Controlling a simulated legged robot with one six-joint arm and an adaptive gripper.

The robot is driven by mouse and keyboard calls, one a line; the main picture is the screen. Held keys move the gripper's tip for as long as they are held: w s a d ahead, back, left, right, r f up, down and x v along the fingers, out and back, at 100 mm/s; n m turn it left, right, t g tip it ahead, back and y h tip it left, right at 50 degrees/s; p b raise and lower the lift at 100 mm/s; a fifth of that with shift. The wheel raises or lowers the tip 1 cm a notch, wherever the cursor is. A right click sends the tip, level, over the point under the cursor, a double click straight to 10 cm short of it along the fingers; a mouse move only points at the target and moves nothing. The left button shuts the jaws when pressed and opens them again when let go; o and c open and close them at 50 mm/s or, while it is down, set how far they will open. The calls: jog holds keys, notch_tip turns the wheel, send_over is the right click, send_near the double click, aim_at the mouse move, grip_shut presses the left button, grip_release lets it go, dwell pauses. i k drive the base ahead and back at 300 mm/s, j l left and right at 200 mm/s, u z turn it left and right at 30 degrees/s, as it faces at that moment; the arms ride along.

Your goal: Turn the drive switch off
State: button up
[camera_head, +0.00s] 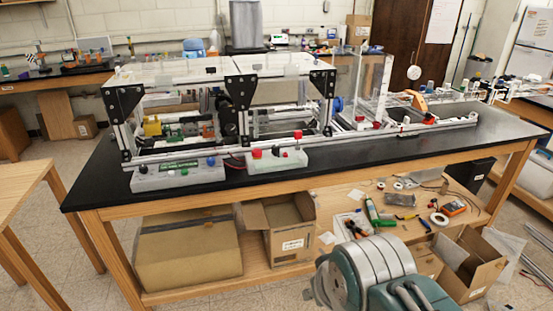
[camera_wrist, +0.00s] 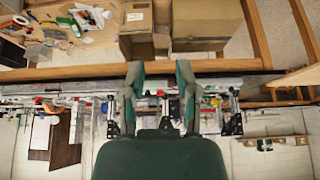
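The extrusion frame (camera_head: 225,75) with black corner brackets stands on the black-topped bench. Two grey control boxes sit along its front edge. The left control box (camera_head: 150,182) has a green label and small coloured knobs, including a blue one. The wrist view appears upside down.
The bench top (camera_head: 105,180) is clear at its front left. Its wooden lower shelf holds cardboard boxes (camera_head: 188,248) and loose tools. A wooden table (camera_head: 20,185) stands at the left.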

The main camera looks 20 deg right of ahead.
aim_at(275, 149)
jog(key=i+l, duration=0.15)
jog(key=i, duration=0.2)
jog(key=i+l, duration=0.2)
jog(key=i, duration=0.15)
jog(key=i+l, duration=0.15)
jog(key=i, duration=0.2)
